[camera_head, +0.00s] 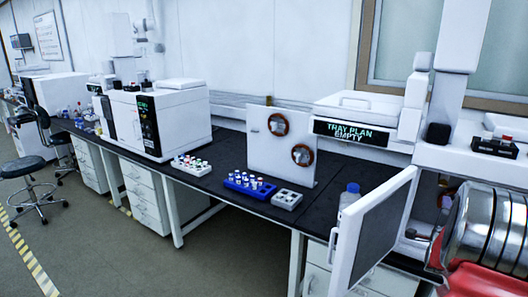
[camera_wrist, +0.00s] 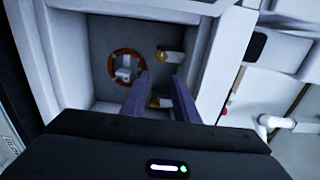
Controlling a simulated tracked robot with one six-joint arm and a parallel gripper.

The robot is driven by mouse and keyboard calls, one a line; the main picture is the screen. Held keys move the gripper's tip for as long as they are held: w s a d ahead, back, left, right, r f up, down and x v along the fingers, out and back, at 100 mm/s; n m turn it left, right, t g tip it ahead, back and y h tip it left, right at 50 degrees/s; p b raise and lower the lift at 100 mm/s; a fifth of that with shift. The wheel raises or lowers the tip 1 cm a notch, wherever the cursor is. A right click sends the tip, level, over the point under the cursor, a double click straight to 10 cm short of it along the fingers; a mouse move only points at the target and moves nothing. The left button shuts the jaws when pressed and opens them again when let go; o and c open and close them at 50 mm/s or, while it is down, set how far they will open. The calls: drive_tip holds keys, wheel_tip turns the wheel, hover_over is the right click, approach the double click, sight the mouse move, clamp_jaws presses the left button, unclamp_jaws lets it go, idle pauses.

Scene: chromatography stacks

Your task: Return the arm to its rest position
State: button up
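My gripper (camera_wrist: 161,77) shows in the wrist view as two dark purple fingers spread apart, with nothing visible between them. It points toward a grey open cavity (camera_wrist: 101,63) with white walls. I cannot tell how far the fingertips are from it. The head view does not show the gripper.
In the head view, an open door (camera_head: 378,235) juts out at the right front. A white panel with orange rings (camera_head: 268,160), a blue rack of vials (camera_head: 250,184) and a grey rack (camera_head: 287,200) stand on the dark bench.

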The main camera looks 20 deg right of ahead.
drive_tip(key=s+a+f+n+g+y, duration=0.2)
drive_tip(key=f+n, duration=0.1)
drive_tip(key=f, duration=0.3)
drive_tip(key=s+a+f+n+g+y, duration=0.1)
drive_tip(key=a+f+n+g+y, duration=0.15)
drive_tip(key=f, duration=0.35)
drive_tip(key=s+a+f+n+g+y, duration=0.1)
drive_tip(key=s+a+n+g+y, duration=0.15)
drive_tip(key=a+n, duration=0.6)
drive_tip(key=s+a+r+n+y, duration=0.2)
drive_tip(key=s+a+r+n, duration=0.2)
drive_tip(key=a, duration=1.1)
drive_tip(key=s+a+r+n+y, duration=0.2)
drive_tip(key=s+a+r+n, duration=0.3)
drive_tip(key=a, duration=1)
drive_tip(key=s+a+r+n+y, duration=0.2)
drive_tip(key=s+a+r+n, duration=0.3)
drive_tip(key=a, duration=1)
drive_tip(key=shift+s+a+t+y, duration=0.3)
drive_tip(key=shift+s+a+t, duration=0.05)
drive_tip(key=shift+s+t, duration=0.1)
